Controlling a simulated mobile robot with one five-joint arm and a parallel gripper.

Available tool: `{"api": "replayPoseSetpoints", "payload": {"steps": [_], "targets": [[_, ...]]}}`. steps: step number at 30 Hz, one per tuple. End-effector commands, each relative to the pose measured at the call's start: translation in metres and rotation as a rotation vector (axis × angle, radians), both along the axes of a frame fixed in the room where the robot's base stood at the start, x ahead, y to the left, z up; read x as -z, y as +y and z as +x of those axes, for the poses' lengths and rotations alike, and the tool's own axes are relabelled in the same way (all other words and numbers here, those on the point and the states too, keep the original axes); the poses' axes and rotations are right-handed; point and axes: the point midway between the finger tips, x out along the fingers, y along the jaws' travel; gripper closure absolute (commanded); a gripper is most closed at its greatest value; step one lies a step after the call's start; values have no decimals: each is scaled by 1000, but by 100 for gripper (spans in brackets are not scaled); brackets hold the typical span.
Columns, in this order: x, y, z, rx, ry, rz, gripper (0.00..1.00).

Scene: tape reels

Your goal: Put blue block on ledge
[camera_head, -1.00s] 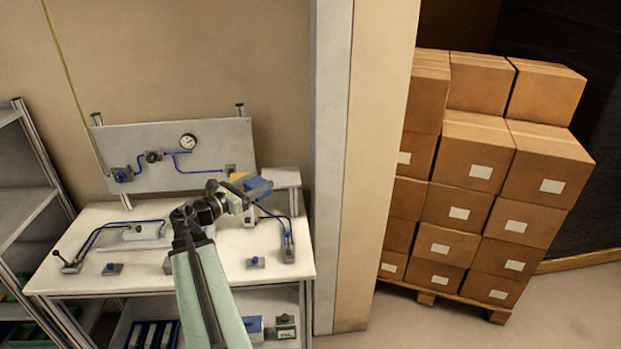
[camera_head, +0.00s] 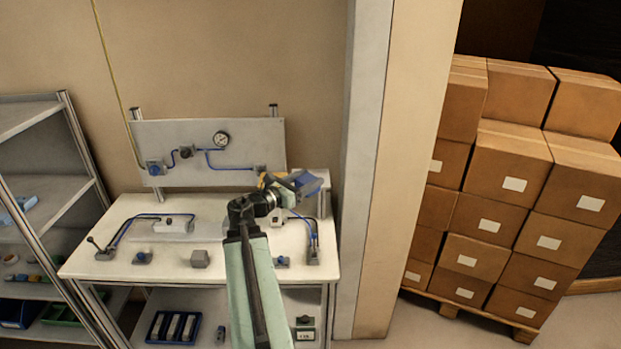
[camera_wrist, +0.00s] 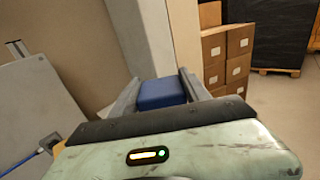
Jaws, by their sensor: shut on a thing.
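My gripper (camera_head: 297,186) is shut on the blue block (camera_head: 309,184), holding it in the air at the right end of the workbench. In the wrist view, the blue block (camera_wrist: 162,93) sits between the two grey fingers of my gripper (camera_wrist: 163,88). The ledge (camera_head: 318,174) is a pale raised shelf at the back right of the bench, beside the upright panel. The block and gripper cover much of it in the head view. I cannot tell whether the block is over the ledge or in front of it.
The workbench (camera_head: 95,266) carries valves and blue hoses. A pillar (camera_head: 385,190) rises close on the right, with stacked cartons (camera_head: 500,180) beyond. A shelf rack (camera_head: 85,140) stands at left.

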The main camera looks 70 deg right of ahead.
Motion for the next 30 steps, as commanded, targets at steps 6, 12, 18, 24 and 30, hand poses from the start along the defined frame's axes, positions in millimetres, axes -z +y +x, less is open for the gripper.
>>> {"api": "replayPoseSetpoints", "payload": {"steps": [6,12,18,24,30], "targets": [[-2,-6,80,-324,0,0,100],[-2,-4,109,-436,0,0,100],[3,-39,97,-430,0,0,100],[9,-98,74,-430,0,0,100],[12,-136,58,-433,0,0,100]]}}
